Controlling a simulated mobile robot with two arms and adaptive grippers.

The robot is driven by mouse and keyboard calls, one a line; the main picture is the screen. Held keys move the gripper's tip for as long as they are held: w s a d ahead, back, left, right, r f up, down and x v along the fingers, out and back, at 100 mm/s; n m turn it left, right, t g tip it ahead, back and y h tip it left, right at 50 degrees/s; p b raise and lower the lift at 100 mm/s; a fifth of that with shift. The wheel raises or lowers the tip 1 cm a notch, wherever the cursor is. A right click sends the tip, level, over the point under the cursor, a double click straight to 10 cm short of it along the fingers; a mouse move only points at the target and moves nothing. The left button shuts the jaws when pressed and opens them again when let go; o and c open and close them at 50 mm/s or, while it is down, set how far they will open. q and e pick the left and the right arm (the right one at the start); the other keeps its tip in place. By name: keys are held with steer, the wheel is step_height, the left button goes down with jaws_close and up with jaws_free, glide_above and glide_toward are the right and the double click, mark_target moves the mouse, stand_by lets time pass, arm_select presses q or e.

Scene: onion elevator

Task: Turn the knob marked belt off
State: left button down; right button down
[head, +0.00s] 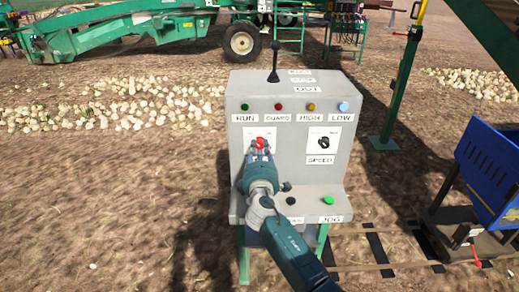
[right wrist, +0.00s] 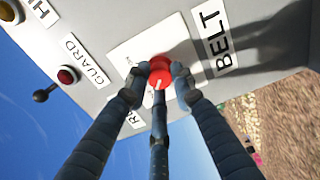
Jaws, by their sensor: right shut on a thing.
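The red knob (head: 260,142) sits on a white plate (head: 270,135) at the left of the grey control box (head: 295,180). In the right wrist view the red knob (right wrist: 160,75) has a white pointer line, and the label BELT (right wrist: 214,43) is beside it. My right gripper (head: 260,150) is shut on the red knob, with its fingers around it, as the right wrist view also shows (right wrist: 160,80). The fingers and arm hide the BELT label in the head view. My left gripper is not in view.
A black SPEED knob (head: 323,143) is right of the red one. Lamps marked RUN, GUARD, HIGH and LOW line the top. A black lever (head: 274,62) stands on the box. A green button (head: 328,200) is on the lower ledge. A blue crate (head: 490,170) stands right.

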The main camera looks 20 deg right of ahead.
steer(key=c, duration=1.5)
jaws_free()
steer(key=shift+d, duration=0.3)
steer(key=shift+o, duration=0.2)
steer(key=shift+s+a, duration=0.25)
steer(key=shift+s, duration=0.1)
steer(key=v, duration=1.1)
steer(key=shift+d+f, duration=0.1)
